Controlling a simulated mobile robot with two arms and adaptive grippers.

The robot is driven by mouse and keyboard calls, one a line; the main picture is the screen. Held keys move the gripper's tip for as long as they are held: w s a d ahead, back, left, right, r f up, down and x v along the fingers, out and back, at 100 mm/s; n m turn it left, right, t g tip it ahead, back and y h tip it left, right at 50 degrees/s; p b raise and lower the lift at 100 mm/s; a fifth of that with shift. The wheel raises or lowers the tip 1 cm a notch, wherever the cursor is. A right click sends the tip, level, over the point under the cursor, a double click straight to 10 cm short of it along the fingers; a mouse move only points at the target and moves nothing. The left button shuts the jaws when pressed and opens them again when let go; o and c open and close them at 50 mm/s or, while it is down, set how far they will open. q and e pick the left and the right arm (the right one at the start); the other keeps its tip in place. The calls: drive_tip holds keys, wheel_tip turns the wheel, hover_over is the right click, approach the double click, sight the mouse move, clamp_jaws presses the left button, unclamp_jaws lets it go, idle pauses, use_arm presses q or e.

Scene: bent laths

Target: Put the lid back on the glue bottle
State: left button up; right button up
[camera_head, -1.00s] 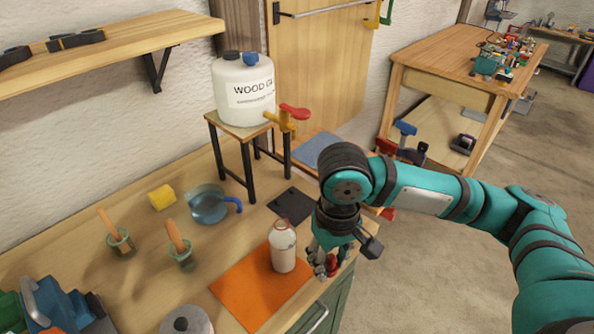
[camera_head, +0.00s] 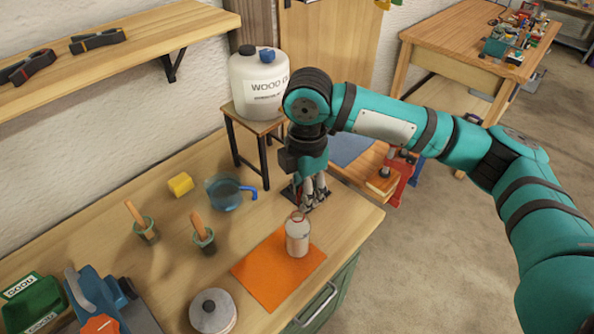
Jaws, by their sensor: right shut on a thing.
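The glue bottle (camera_head: 297,240), pale with a reddish neck, stands upright on an orange mat (camera_head: 268,280) near the bench's front edge. My right gripper (camera_head: 310,203) points down just behind the bottle's top, over the bench. It is shut; the red lid that showed between its fingers earlier is now hardly visible there. Whether the gripper or lid touches the bottle I cannot tell. My left gripper is not in view.
A white wood glue jug (camera_head: 258,88) stands on a small stand behind my right gripper. A blue jug (camera_head: 223,192), two green pots with brushes (camera_head: 203,236), a yellow block (camera_head: 181,184) and a round metal tin (camera_head: 213,311) stand to the left.

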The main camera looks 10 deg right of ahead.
sight(298, 202)
drive_tip(key=shift+w+a+r+n, duration=0.3)
drive_tip(key=shift+r+n, duration=0.25)
drive_tip(key=shift+n, duration=0.25)
drive_tip(key=shift+w+a+r+n+p, duration=0.1)
drive_tip(key=shift+w+r+n+p, duration=0.1)
drive_tip(key=shift+n+p, duration=0.2)
use_arm(q)
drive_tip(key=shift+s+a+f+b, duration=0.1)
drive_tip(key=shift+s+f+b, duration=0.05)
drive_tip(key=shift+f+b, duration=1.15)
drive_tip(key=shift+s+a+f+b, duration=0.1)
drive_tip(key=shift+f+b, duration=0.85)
drive_tip(key=shift+b, duration=0.6)
use_arm(e)
wheel_tip(298, 202, down, 6)
drive_tip(key=n, duration=0.1)
drive_tip(key=shift+w+a, duration=0.15)
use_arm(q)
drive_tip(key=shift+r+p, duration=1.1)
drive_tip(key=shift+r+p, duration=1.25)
use_arm(e)
drive_tip(key=shift+f, duration=0.2)
